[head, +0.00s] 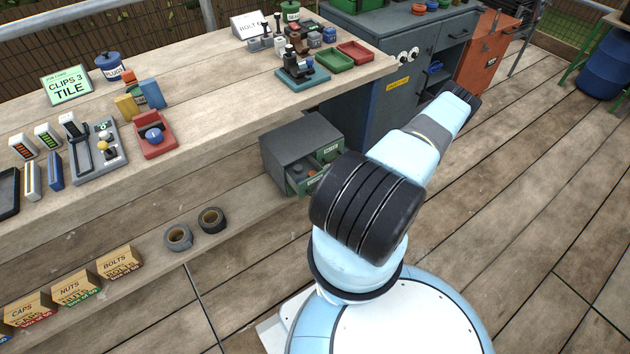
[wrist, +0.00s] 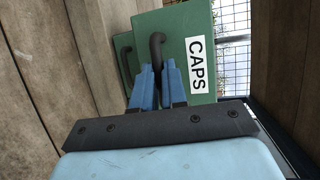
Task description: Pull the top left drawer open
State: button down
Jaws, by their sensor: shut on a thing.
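A small grey cabinet (head: 300,143) with green drawers stands under the bench in the head view. One drawer (head: 298,187) sticks partly out of it, with small items visible inside. In the wrist view a green drawer front (wrist: 203,88) carries a white CAPS label and a black bar handle (wrist: 157,42). Another green front (wrist: 122,42) shows beside it, farther back. My gripper (wrist: 157,72) has its two blue fingers closed on the black handle. In the head view my arm hides the gripper and part of the cabinet front.
The wooden bench (head: 215,92) above holds trays, tools and signs. Two tape rolls (head: 178,238) and several cardboard boxes (head: 75,288) lie on the lower shelf. A dark grey cabinet (head: 385,105) stands behind my arm.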

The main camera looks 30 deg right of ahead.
jog(key=s, duration=0.3)
jog(key=shift+s+f, duration=0.1)
jog(key=shift+s, duration=0.2)
jog(key=c, duration=1.2)
grip_release()
jog(key=shift+o, duration=0.2)
jog(key=shift+w, duration=0.1)
jog(key=shift+d, duration=0.1)
jog(key=v, duration=1.3)
jog(key=shift+s, duration=0.35)
jog(key=shift+d, duration=0.15)
